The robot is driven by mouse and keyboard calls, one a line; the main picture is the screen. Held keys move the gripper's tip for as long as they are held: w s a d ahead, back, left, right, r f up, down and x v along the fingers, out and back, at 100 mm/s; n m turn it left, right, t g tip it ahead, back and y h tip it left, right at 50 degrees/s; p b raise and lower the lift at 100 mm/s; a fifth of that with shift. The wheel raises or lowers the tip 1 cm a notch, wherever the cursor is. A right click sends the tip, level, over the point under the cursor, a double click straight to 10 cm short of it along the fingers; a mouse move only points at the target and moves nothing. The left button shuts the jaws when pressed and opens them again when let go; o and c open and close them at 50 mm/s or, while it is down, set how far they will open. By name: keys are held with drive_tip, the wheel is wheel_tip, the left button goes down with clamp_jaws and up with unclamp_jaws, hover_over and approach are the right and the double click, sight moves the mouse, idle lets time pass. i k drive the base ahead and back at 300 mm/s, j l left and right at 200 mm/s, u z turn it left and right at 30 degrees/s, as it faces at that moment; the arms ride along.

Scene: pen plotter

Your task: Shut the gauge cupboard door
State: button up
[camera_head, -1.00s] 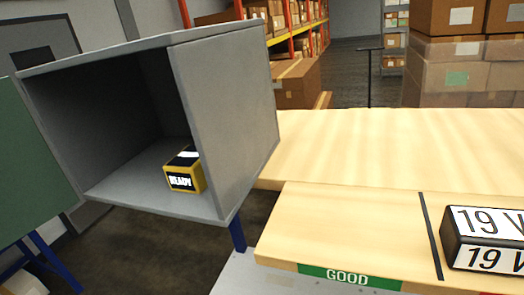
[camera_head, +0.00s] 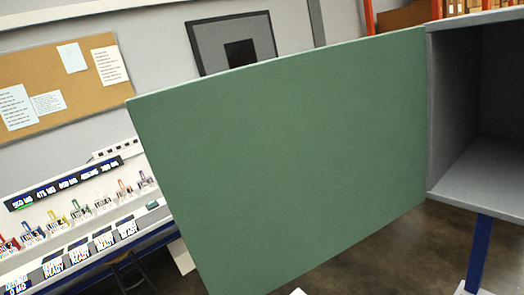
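The gauge cupboard (camera_head: 478,184) is a grey box at the right edge, cut off by the frame, with its front open. Its green door (camera_head: 290,160) stands wide open, swung out to the left from the cupboard's left edge, and fills the middle of the view. The cupboard's visible inside is bare here; the rest of it is out of frame. My gripper is not clearly seen; only a small pale piece shows at the bottom edge, and I cannot tell what it is.
A blue leg (camera_head: 478,255) stands under the cupboard. At left, a bench rack (camera_head: 90,215) holds several small coloured items and labelled cards. A cork board (camera_head: 60,90) and a dark framed panel (camera_head: 232,42) are on the wall. Open floor (camera_head: 400,255) shows below the door.

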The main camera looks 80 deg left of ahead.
sight(266, 172)
drive_tip(key=k+j, duration=0.4)
drive_tip(key=j, duration=0.25)
drive_tip(key=k+j+z, duration=0.1)
drive_tip(key=k+j, duration=0.3)
drive_tip(key=j, duration=0.2)
drive_tip(key=k+j, duration=0.45)
drive_tip(key=j, duration=0.15)
